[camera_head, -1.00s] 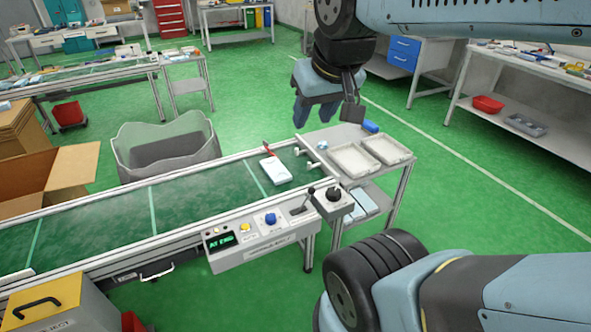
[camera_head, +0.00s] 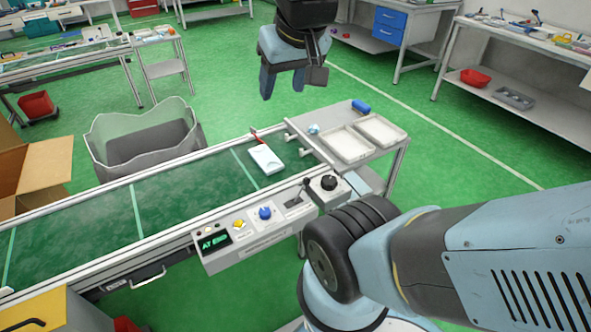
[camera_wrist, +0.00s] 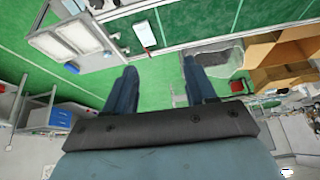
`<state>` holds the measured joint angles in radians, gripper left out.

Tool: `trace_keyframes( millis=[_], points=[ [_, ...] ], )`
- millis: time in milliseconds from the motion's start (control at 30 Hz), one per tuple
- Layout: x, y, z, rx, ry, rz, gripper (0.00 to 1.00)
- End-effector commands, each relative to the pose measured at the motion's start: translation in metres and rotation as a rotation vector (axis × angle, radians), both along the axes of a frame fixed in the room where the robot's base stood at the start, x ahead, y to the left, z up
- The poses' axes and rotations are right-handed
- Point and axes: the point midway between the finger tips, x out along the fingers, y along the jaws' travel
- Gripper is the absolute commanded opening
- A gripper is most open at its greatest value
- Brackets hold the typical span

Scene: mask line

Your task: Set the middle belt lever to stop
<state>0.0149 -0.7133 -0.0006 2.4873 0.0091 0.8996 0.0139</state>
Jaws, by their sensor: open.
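The belt's control panel (camera_head: 255,232) is on the near side of the green conveyor belt (camera_head: 185,205), by its right end. A small black-handled lever (camera_head: 300,190) stands on the panel, tilted up to the right; its labels are too small to read. Left of it are a blue knob (camera_head: 265,213), a yellow button (camera_head: 239,224) and a lit display (camera_head: 213,242). A black knob (camera_head: 328,183) is on its right. My gripper (camera_head: 283,84) is open and empty, high beyond the belt and away from the lever. Its spread fingers also show in the wrist view (camera_wrist: 159,68).
A white packet (camera_head: 265,159) lies near the belt's end. A cart with two white trays (camera_head: 346,144) adjoins that end. A grey bin (camera_head: 150,145) stands behind the belt, with a cardboard box (camera_head: 40,172) to its left. Green floor beyond the cart is clear.

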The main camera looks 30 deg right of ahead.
Motion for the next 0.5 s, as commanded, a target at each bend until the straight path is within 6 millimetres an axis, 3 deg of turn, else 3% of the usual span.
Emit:
trace_keyframes(
  millis=[167,500],
  points=[
    [0.031,-0.007,-0.012,0.047,0.081,-0.097,0.56],
    [0.095,-0.041,-0.055,0.158,0.252,-0.331,0.56]
  ],
)
